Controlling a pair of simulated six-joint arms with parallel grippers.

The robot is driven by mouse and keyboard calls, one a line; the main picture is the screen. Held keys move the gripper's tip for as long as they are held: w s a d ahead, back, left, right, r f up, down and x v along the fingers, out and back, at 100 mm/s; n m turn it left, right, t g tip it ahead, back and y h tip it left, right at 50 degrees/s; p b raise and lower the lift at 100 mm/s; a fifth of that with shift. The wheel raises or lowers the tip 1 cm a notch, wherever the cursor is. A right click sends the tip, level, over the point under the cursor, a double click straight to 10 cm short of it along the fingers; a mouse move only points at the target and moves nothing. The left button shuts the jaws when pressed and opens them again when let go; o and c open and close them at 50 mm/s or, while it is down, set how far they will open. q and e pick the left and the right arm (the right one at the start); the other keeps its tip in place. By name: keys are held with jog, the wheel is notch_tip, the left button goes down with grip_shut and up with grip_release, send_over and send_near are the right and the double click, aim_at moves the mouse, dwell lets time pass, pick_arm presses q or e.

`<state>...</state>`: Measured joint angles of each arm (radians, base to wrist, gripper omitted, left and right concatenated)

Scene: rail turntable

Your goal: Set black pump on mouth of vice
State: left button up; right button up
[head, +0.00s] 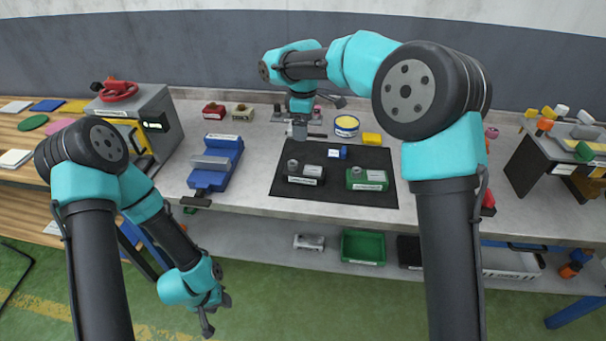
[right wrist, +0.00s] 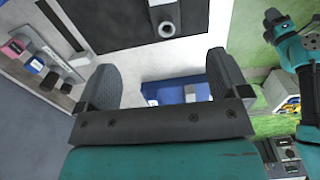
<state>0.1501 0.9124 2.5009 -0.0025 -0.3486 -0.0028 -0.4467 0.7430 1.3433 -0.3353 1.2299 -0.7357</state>
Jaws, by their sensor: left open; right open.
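The black pump (head: 306,174) lies on the left part of a black mat (head: 333,201) in the head view. The blue vice (head: 216,163) stands left of the mat, with grey jaws on top. It also shows beyond my fingertips in the right wrist view (right wrist: 160,90). My right gripper (head: 299,130) is open and empty above the table, behind the black pump; its fingers (right wrist: 163,88) stand wide apart. My left gripper (head: 213,308) is open and empty, low in front of the table, apart from everything.
A green pump (head: 368,180) and a small blue part (head: 337,153) are on the mat. A yellow-topped tin (head: 346,126) and yellow block (head: 372,139) stand behind it. A grey machine (head: 150,105) is left of the vice. A green bin (head: 363,247) sits on the lower shelf.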

send_over(303, 169)
jog(key=f, duration=1.2)
jog(key=shift+w, duration=0.2)
jog(key=shift+d, duration=0.1)
jog(key=shift+s+f, duration=0.15)
jog(key=shift+f, duration=1.15)
jog(key=shift+s+f, duration=0.1)
jog(key=shift+f, duration=1.2)
jog(key=c, duration=1.4)
jog(key=shift+r, duration=0.1)
